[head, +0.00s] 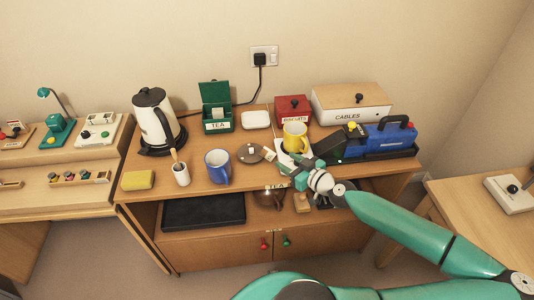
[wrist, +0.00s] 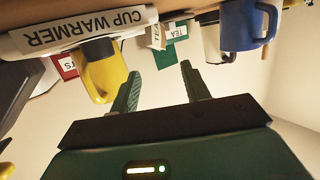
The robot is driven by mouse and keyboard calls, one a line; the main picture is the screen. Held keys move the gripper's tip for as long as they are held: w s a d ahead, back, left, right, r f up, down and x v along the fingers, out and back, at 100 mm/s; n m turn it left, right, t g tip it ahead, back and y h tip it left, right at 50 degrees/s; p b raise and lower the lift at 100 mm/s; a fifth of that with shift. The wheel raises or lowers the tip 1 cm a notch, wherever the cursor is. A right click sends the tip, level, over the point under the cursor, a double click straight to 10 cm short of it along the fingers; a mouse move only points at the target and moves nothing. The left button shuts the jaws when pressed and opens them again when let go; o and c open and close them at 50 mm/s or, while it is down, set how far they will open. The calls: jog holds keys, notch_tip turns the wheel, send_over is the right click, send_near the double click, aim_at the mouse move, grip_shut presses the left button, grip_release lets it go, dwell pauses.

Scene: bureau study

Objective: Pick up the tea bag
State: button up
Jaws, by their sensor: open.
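In the wrist view, which is upside down, a pale packet marked TEA (wrist: 157,36) shows beyond the fingertips, beside the green tea box (wrist: 174,53). In the head view, the tea box (head: 216,108) is open at the back of the desk, with a pale packet (head: 217,114) in it. A small white item (head: 269,155) lies close to the gripper; I cannot tell if it is a tea bag. My gripper (head: 285,168) is over the desk's front half, left of the cup warmer and below the yellow mug. Its fingers (wrist: 160,78) are open, with nothing between them.
The yellow mug (head: 294,137) and the blue mug (head: 218,167) stand on either side of the gripper. A round lid (head: 249,153) lies between them. The kettle (head: 156,118), white cup (head: 180,174) and yellow sponge (head: 138,180) are left. A blue machine (head: 385,138) stands right.

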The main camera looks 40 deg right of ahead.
aim_at(268, 150)
jog(key=shift+w+d+f, duration=0.1)
jog(key=shift+w+f, duration=0.2)
jog(key=shift+w, duration=1.05)
jog(key=shift+w+f, duration=0.3)
jog(key=shift+w, duration=1.05)
jog(key=shift+w+d+f, duration=0.1)
jog(key=shift+w+f, duration=0.2)
jog(key=shift+w, duration=1.05)
jog(key=shift+a, duration=0.1)
grip_shut()
